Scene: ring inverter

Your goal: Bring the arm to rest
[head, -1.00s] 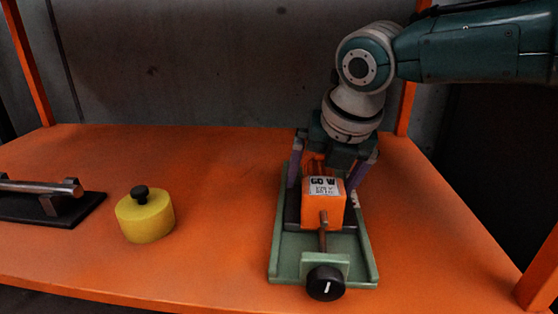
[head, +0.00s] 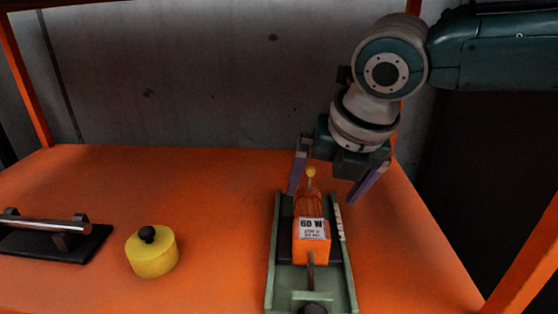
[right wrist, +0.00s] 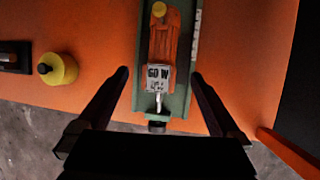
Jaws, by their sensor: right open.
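My right gripper (head: 328,190) is open and empty, its two purple-grey fingers spread above and behind an orange block (head: 312,242) with a "60 W" label. The block sits in a green tray-like fixture (head: 347,267) on the orange table. A yellow knob (head: 311,171) on a short stem rises at the block's far end. The right wrist view shows the same block (right wrist: 159,77) ahead of and between the spread fingers (right wrist: 159,75), not touched by them. My left gripper is not in view.
A yellow cylinder with a black knob (head: 152,256) stands left of the fixture. A black plate with a metal bar handle (head: 60,240) lies at the far left. A grey wall (head: 200,80) is behind the orange table (head: 220,200), and orange posts stand at its sides.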

